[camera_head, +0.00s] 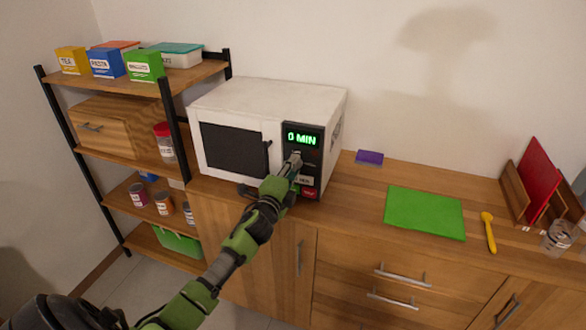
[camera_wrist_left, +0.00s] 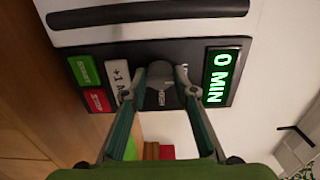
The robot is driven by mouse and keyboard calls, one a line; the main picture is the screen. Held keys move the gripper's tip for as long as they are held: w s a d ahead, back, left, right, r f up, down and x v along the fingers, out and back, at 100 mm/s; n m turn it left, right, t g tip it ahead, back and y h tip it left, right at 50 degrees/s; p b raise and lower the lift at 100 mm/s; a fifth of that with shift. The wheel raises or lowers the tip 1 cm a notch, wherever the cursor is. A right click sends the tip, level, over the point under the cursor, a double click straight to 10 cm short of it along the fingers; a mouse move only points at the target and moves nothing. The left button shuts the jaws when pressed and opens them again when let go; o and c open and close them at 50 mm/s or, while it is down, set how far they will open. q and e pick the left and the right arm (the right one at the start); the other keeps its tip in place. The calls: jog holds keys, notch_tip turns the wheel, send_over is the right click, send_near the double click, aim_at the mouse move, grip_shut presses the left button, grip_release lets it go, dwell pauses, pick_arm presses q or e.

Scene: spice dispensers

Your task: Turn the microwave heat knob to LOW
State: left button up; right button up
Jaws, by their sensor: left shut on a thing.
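The white microwave (camera_head: 240,100) stands on the wooden counter with its door shut. Its black control panel (camera_head: 309,155) shows a green "0 MIN" display (camera_head: 302,139), also seen in the left wrist view (camera_wrist_left: 220,76). My left gripper (camera_head: 295,160) is at the panel below the display. In the left wrist view its two fingers (camera_wrist_left: 160,82) are shut around the dark grey heat knob (camera_wrist_left: 160,98), one on each side. Small lettering shows on the knob, too small to read. In the head view the gripper hides the knob. My right gripper is not in view.
A white "+1" button (camera_wrist_left: 117,80), a green button (camera_wrist_left: 84,70) and a red button (camera_wrist_left: 96,100) sit beside the knob. A shelf (camera_head: 190,72) with boxes and jars stands left. A purple sponge (camera_head: 369,157) and green board (camera_head: 425,213) lie right on the counter.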

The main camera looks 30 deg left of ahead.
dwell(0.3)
pick_arm(q)
jog(key=o, duration=1.1)
jog(key=v, duration=1.2)
notch_tip(320, 180, down, 19)
jog(key=s+d+n+g, duration=0.1)
jog(key=s+n+g, duration=0.2)
jog(key=g, duration=0.1)
jog(key=s+d+f+n+g+h, duration=0.1)
jog(key=s+d+f+g, duration=0.1)
jog(key=s+f, duration=0.35)
jog(key=s+d+f+n+g, duration=0.1)
jog(key=s+f+n, duration=0.15)
jog(key=f, duration=0.65)
jog(key=s+d+f+n+g+h, duration=0.1)
jog(key=s+d+f+g, duration=0.1)
jog(key=s+f, duration=0.35)
jog(key=s+d+f+n+g, duration=0.1)
jog(key=s+d+f+g, duration=0.1)
jog(key=s+f, duration=0.5)
jog(key=s+d+f+n+g+h, duration=0.1)
jog(key=s+d+f, duration=0.4)
jog(key=s, duration=1)
jog(key=s+d+f+n+g+h, duration=0.1)
jog(key=s+d+f+n+g, duration=0.2)
jog(key=s+f, duration=0.5)
jog(key=s+d+g, duration=0.1)
jog(key=s, duration=0.2)
jog(key=shift+f+g, duration=0.3)
jog(key=shift+f, duration=0.1)
